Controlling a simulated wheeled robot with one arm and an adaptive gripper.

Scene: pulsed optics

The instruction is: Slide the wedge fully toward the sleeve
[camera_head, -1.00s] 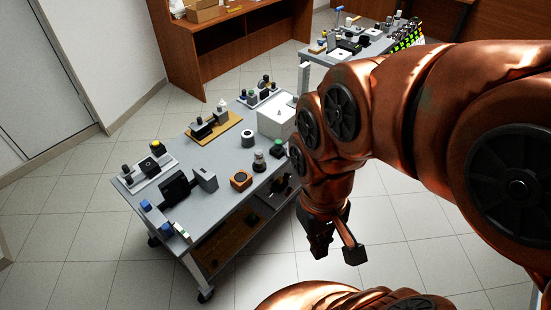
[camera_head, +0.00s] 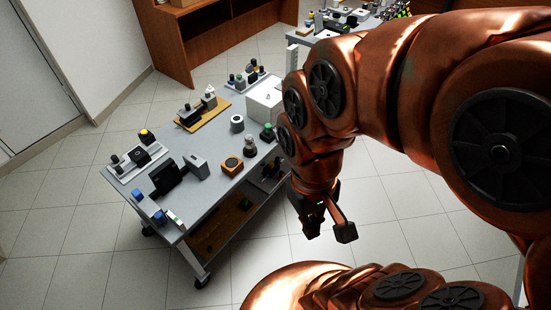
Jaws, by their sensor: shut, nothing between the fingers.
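My gripper (camera_head: 329,230) hangs over the floor to the right of the grey cart (camera_head: 215,192), apart from it and from everything on it. It is shut and holds nothing. Several small optics devices stand on the cart. A dark and grey mechanism (camera_head: 190,113) sits on a yellow-brown board (camera_head: 213,117) toward the far side. The parts are too small for me to tell which is the wedge and which is the sleeve.
A second table (camera_head: 320,36) and a brown wooden desk (camera_head: 190,50) are behind. Open tiled floor (camera_head: 75,225) lies left of the cart.

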